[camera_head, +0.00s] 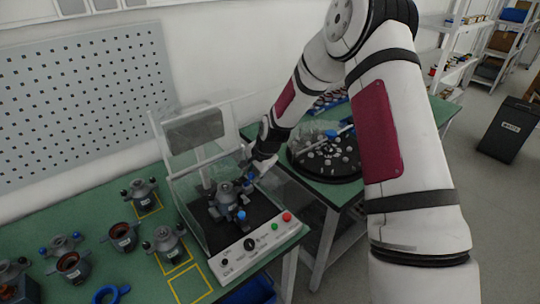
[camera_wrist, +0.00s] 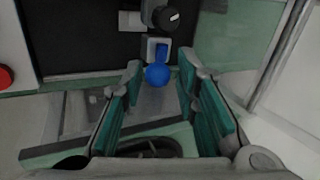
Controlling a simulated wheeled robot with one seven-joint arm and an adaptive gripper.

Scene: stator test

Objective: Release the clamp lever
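The test station (camera_head: 222,262) stands on the green table with a dark stator-like part (camera_head: 226,196) inside. Blue knobs show on it, one at the front (camera_head: 241,215) and one close to my gripper (camera_head: 262,166). In the wrist view a blue ball knob (camera_wrist: 157,75) on a short blue lever (camera_wrist: 161,52) lies between and just beyond my fingertips (camera_wrist: 159,76). The fingers with green pads are apart, with a gap on both sides of the knob. I cannot tell whether the ball is between the tips in depth.
A clear shield (camera_head: 190,135) rises at the station's back. The front panel has a red button (camera_head: 287,217), a green button (camera_head: 275,227) and a black dial (camera_head: 250,244). Several spare parts lie at left. A round dark tray (camera_head: 300,175) is right of the station.

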